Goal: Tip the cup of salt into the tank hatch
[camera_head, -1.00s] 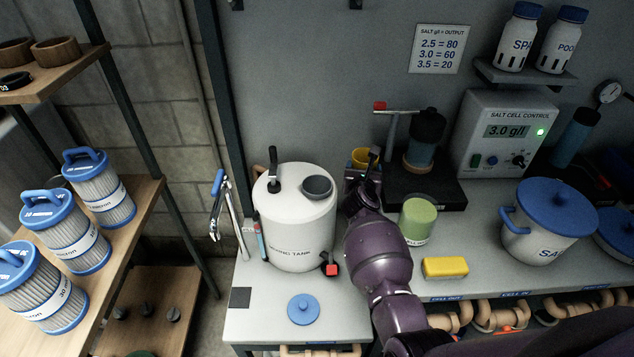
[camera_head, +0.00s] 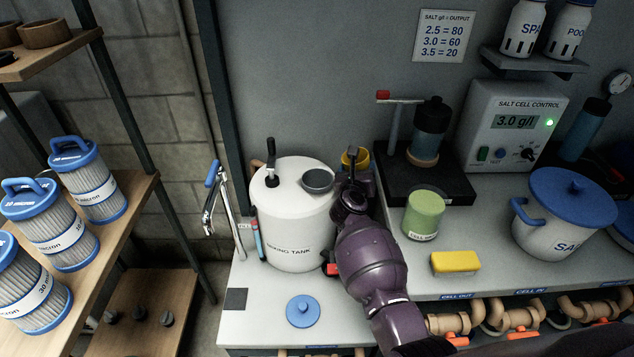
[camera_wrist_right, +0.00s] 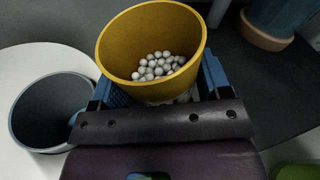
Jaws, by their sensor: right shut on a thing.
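The yellow cup (camera_wrist_right: 190,75) is held between the blue pads of my right gripper (camera_wrist_right: 160,98), which is shut on it. White salt pellets (camera_wrist_right: 162,66) lie inside it. In the head view the cup (camera_head: 357,157) shows partly behind my right gripper (camera_head: 352,172), just right of the tank's top. The white mixing tank (camera_head: 291,224) stands on the bench; its open grey hatch (camera_head: 318,180) is left of the cup. In the wrist view the hatch (camera_wrist_right: 48,112) is lower left of the cup, apart from it. The cup looks close to upright. My left gripper is not in view.
A blue lid (camera_head: 303,311) lies on the bench before the tank. A black pump base (camera_head: 440,182) is behind the arm.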

